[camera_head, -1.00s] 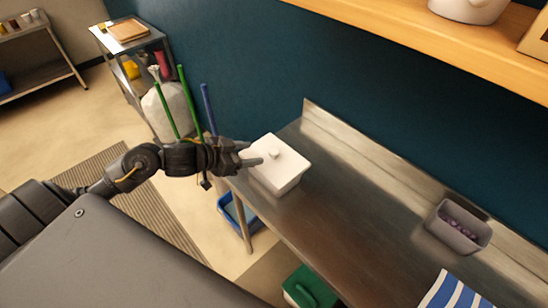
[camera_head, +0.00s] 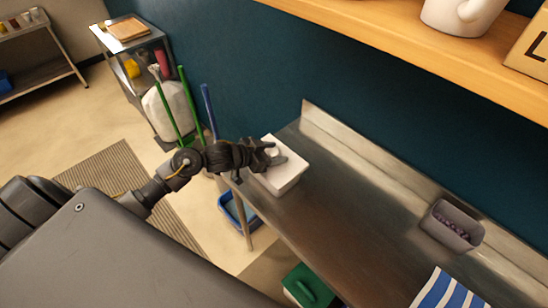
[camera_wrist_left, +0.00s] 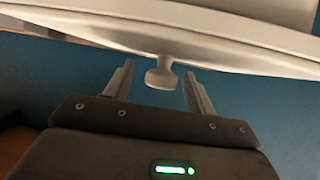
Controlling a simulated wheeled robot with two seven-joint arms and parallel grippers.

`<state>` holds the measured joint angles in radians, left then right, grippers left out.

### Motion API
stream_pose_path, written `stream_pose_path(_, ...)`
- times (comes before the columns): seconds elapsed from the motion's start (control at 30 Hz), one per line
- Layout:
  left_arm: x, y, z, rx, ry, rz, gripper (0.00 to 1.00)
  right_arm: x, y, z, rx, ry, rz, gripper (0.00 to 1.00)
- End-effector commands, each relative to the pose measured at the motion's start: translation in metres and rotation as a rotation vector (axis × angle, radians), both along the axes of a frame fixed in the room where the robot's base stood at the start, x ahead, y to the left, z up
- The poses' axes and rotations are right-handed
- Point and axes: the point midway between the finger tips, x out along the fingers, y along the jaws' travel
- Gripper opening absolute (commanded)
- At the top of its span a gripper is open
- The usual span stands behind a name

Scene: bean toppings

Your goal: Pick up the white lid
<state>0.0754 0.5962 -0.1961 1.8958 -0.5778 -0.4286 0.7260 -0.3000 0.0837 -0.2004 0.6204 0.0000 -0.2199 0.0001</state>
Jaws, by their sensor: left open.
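The white lid (camera_head: 291,153) sits on a white rectangular box (camera_head: 282,184) at the far left end of the metal counter. My left gripper (camera_head: 276,154) is over the lid, at its knob, and partly hides it. In the left wrist view, the lid (camera_wrist_left: 100,28) fills the top of the picture, with its round knob (camera_wrist_left: 161,74) between the two fingers of my open gripper (camera_wrist_left: 158,82). The fingers appear apart from the knob on both sides. My right gripper is not in view.
A grey container (camera_head: 453,226) with dark contents stands farther right on the metal counter (camera_head: 350,215). A blue-and-white striped cloth (camera_head: 447,292) lies near the front. A wooden shelf (camera_head: 400,32) overhangs the back. The counter's middle is clear.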

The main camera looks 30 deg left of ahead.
Motion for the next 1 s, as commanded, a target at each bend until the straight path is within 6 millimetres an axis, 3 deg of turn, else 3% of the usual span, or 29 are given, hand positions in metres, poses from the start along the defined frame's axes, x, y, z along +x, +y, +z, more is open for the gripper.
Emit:
stream_pose_path(0.17, 0.0, 0.0, 0.0, 0.0, 0.0, 0.0, 0.54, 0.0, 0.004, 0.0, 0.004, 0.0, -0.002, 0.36)
stream_pose_path(0.53, 0.0, 0.0, 0.0, 0.0, 0.0, 0.0, 0.08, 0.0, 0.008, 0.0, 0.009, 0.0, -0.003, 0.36)
stream_pose_path(0.83, 0.0, 0.0, 0.002, 0.002, -0.001, -0.001, 0.07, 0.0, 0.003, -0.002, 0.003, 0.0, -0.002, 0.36)
stream_pose_path(1.0, 0.0, 0.0, 0.016, 0.002, -0.006, -0.002, 0.07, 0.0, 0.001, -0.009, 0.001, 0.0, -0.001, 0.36)
